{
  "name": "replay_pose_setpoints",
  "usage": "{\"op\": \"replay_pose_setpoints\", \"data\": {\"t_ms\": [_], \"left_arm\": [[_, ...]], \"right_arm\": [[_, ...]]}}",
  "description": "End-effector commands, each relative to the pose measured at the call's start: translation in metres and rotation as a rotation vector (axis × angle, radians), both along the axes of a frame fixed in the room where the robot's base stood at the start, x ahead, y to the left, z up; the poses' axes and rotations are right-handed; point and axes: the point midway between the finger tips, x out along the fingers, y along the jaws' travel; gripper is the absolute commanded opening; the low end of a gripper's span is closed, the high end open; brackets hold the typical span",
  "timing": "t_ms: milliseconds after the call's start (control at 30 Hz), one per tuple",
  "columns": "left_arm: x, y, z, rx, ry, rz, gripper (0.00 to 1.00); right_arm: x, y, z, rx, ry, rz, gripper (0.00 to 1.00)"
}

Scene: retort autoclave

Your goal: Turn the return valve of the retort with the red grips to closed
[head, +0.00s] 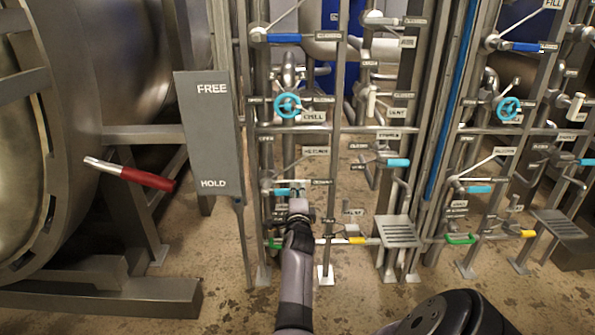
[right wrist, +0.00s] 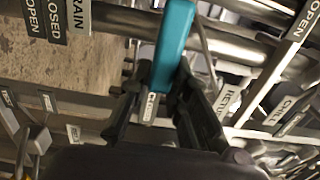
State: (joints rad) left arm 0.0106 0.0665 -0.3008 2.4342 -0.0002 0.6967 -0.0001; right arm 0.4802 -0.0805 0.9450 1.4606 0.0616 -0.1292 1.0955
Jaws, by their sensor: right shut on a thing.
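The retort (head: 110,60) with the red-gripped lever (head: 145,178) stands at the left in the head view. On the valve rack beside it, a teal lever handle (head: 283,192) sits low, below the RETURN sign (head: 314,151). My right gripper (head: 298,198) reaches up to this lever and covers part of it. In the right wrist view the teal handle (right wrist: 173,45) stands between the dark fingers of my right gripper (right wrist: 175,110), which is shut on it. The handle's exact angle against its small labels is hard to read. My left gripper is not in view.
A grey FREE/HOLD plate (head: 211,130) stands left of the rack. A light blue CHILL handwheel (head: 288,106) is above, and green (head: 276,243) and yellow (head: 357,240) handles are below. A second similar rack with a handwheel (head: 508,109) is at the right.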

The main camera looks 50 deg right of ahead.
Motion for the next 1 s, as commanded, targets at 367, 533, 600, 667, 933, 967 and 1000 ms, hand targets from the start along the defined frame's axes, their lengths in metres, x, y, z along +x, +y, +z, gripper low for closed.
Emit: {"op": "replay_pose_setpoints", "data": {"t_ms": [367,533,600,667,933,967,1000], "left_arm": [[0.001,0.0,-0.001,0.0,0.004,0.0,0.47],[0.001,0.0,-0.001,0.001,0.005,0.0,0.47],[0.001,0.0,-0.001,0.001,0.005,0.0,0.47],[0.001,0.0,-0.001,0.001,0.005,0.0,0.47],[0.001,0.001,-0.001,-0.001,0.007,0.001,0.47],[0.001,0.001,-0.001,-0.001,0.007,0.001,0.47],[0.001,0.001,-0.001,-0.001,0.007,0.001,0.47]], "right_arm": [[0.0,0.0,-0.002,0.004,0.001,0.0,0.32],[0.0,0.0,-0.001,0.002,0.001,0.0,0.38],[0.0,0.0,-0.001,0.002,0.001,0.0,0.38],[0.0,0.0,-0.001,0.002,0.001,0.0,0.38],[0.0,0.0,0.02,0.0,-0.006,-0.001,0.38],[0.0,0.0,0.026,0.0,-0.006,-0.001,0.38],[0.0,0.0,0.034,-0.001,-0.007,-0.002,0.38]]}}
